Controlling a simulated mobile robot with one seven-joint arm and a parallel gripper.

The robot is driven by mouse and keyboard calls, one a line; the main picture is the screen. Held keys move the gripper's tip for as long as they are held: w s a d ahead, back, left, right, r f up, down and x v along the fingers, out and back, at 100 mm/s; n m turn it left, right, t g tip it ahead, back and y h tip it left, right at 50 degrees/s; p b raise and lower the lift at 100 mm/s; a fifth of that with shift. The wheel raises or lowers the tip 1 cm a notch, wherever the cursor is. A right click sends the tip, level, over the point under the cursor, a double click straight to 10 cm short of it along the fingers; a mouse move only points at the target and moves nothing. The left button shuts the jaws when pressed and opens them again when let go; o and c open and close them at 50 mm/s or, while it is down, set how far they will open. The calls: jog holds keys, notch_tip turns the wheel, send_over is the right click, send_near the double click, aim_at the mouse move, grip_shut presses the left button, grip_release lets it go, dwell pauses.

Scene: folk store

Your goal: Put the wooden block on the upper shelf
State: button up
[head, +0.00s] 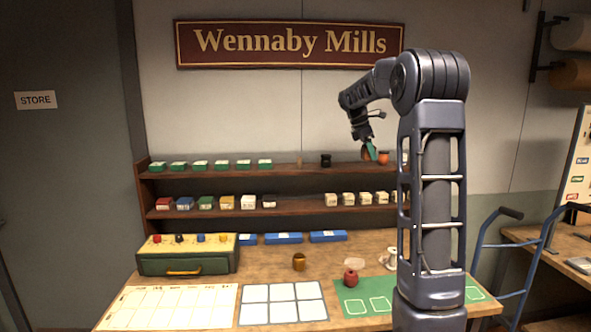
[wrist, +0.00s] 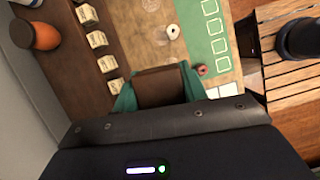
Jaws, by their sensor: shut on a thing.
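My gripper (head: 369,151) is at the right part of the upper shelf (head: 220,172), seen from the side in the head view. In the wrist view its teal fingers are shut on a brown wooden block (wrist: 160,87). The block sits between the two fingers, above the table. In the head view the block is too small and covered to make out clearly. I cannot tell from these frames whether it touches the shelf.
An orange pot (head: 383,158) stands on the upper shelf close beside my gripper; it also shows in the wrist view (wrist: 38,36). A dark jar (head: 325,160) and several green boxes (head: 217,164) stand further left. Cream boxes (head: 348,198) line the lower shelf.

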notch_tip(320, 180, up, 18)
jog(key=n+t+y, duration=0.1)
jog(key=n+t, duration=0.3)
jog(key=n, duration=0.6)
send_over(366, 165)
jog(key=f, duration=2.5)
jog(key=shift+s+a+f, duration=0.2)
jog(key=shift+a+f, duration=0.1)
jog(key=o, duration=1)
jog(key=shift+f, duration=0.15)
